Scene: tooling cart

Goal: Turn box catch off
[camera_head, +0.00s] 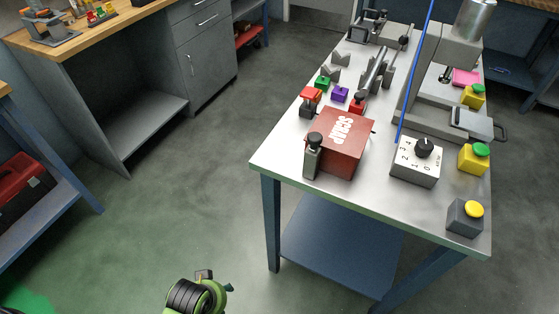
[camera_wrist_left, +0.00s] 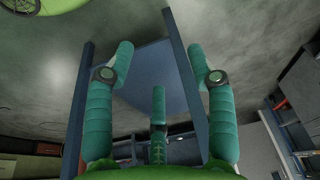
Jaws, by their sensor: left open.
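My left gripper's green fingers (camera_wrist_left: 160,58) are spread open and empty in the left wrist view, below the cart top. Part of my green and black arm (camera_head: 197,297) shows at the bottom of the head view, well apart from the box. My right gripper is not in view.
A white dial box (camera_head: 415,167), yellow-buttoned grey box (camera_head: 465,217) and green-buttoned yellow box (camera_head: 473,157) stand right of the red box. Small coloured blocks and clamps sit behind it. The cart's blue lower shelf (camera_head: 340,255) is bare. Floor left of the cart is clear.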

